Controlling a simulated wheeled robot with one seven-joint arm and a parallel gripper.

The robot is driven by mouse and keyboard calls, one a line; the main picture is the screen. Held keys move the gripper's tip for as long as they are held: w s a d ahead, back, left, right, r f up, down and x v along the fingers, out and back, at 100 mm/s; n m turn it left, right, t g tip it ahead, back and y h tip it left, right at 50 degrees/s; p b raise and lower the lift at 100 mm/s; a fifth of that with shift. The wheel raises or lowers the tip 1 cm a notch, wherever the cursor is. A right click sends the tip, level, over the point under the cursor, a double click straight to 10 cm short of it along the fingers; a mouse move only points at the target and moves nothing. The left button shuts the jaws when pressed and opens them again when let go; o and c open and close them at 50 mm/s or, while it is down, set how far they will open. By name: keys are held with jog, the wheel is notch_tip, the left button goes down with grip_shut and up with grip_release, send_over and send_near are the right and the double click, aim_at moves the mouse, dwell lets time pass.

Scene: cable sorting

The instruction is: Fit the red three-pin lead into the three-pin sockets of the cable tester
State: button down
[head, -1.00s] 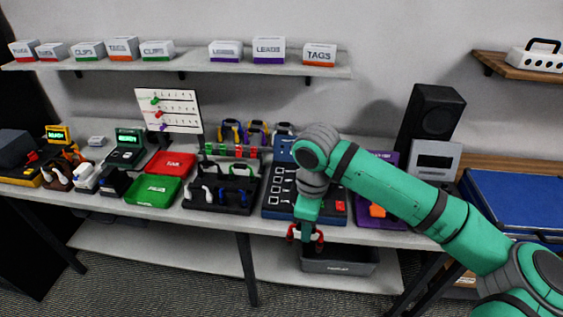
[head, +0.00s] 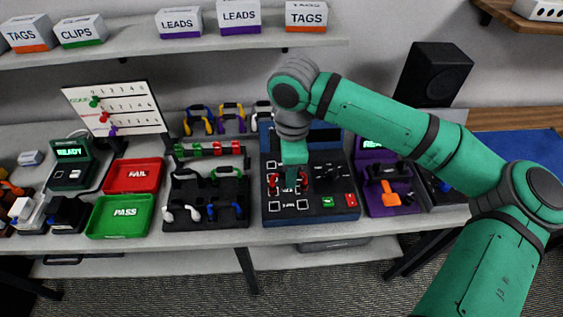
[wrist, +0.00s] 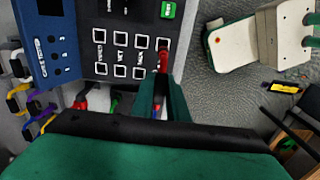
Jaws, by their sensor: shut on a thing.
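The cable tester (head: 345,211) is a blue-edged box with a black panel of white-framed sockets, green and red buttons and a dial. It also shows in the wrist view (wrist: 88,45). My gripper (head: 290,198) points down over the left, socketed half of the panel, shut on the red three-pin lead (head: 272,184). The lead's red ends show on either side of the fingers. In the wrist view one red end (wrist: 163,58) is beside the socket rows. The fingers hide the lead's middle. I cannot tell whether its pins touch the sockets.
Left of the tester, a black tray (head: 205,215) holds white, green and blue leads. The green PASS tray (head: 120,216) and red FAIL tray (head: 132,175) are farther left. A purple device (head: 390,205) stands close on the right. A rack of leads (head: 220,120) is behind.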

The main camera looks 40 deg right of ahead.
jog(key=shift+f, duration=2.65)
jog(key=shift+w, duration=0.15)
jog(key=shift+s, duration=0.2)
jog(key=shift+s+d+f, duration=0.1)
jog(key=shift+f, duration=0.9)
dwell(0.6)
jog(key=c, duration=1.1)
grip_release()
